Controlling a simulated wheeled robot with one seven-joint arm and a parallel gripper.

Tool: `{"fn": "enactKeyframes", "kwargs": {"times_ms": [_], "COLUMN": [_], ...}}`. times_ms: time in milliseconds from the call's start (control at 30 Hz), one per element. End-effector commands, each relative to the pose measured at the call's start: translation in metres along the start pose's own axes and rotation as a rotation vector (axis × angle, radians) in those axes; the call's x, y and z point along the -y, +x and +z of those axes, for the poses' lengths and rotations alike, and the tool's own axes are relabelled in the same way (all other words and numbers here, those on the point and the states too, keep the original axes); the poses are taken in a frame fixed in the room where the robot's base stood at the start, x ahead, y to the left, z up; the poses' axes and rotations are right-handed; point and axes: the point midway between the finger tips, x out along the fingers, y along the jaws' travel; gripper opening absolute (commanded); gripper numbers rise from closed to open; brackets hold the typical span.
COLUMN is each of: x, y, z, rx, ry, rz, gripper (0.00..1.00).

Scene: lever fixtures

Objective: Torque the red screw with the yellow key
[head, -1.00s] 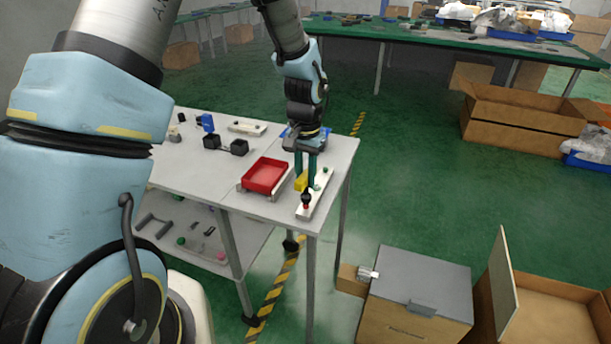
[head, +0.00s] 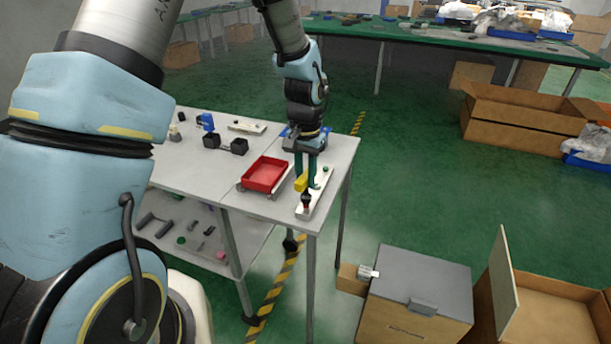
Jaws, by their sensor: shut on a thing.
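My gripper (head: 305,184) has teal fingers pointing down at the front right of the table. It is shut on the yellow key (head: 301,182), a small yellow block between and beside the fingertips. Below it lies a white plate (head: 318,199) along the table's right edge. The red screw (head: 306,208) shows as a small red spot at the plate's near end, with a black piece (head: 306,197) just above it. The key's lower end is close to this piece; I cannot tell whether they touch. A small green knob (head: 325,169) shows at the plate's far end.
A red tray (head: 265,175) stands just left of the plate. A black dumbbell-shaped fixture (head: 226,144), a blue fixture (head: 206,122) and another white plate (head: 247,127) are farther left. A cardboard box with a grey lid (head: 418,280) stands on the floor at right.

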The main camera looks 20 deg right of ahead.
Motion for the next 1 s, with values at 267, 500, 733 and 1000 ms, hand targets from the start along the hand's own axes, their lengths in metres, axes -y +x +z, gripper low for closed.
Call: {"fn": "enactKeyframes", "kwargs": {"times_ms": [267,500,733,1000], "x": [0.0,0.0,0.0,0.002], "y": [0.009,0.016,0.018,0.018], "z": [0.0,0.0,0.0,0.0], "rx": [0.0,0.0,0.0,-0.001], "ry": [0.0,0.0,0.024,0.433], "rz": [0.0,0.0,0.0,0.001], "gripper": [0.0,0.0,0.0,0.0]}}
